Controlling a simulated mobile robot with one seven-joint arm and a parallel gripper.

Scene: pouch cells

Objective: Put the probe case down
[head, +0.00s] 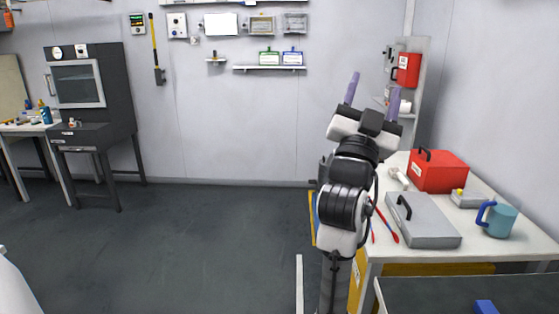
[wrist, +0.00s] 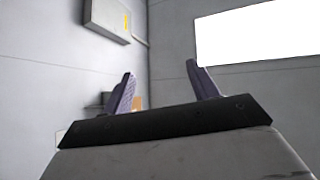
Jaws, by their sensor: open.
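A flat grey case (head: 422,222) with a black handle lies on the white table at the right in the head view; it looks like the probe case, though no label on it can be read. My gripper (head: 373,95) is raised well above the table, left of the case and apart from it, with its purple fingers pointing up. The fingers are spread with nothing between them. The wrist view also shows my gripper (wrist: 160,85) open and empty against the wall. The case is not in the wrist view.
A red box (head: 440,172) with a black handle stands behind the grey case. A blue-handled teal mug (head: 500,221) and a small grey device (head: 468,199) are to its right. Red-tipped tools (head: 388,228) lie at its left. The floor (head: 200,250) at left is clear.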

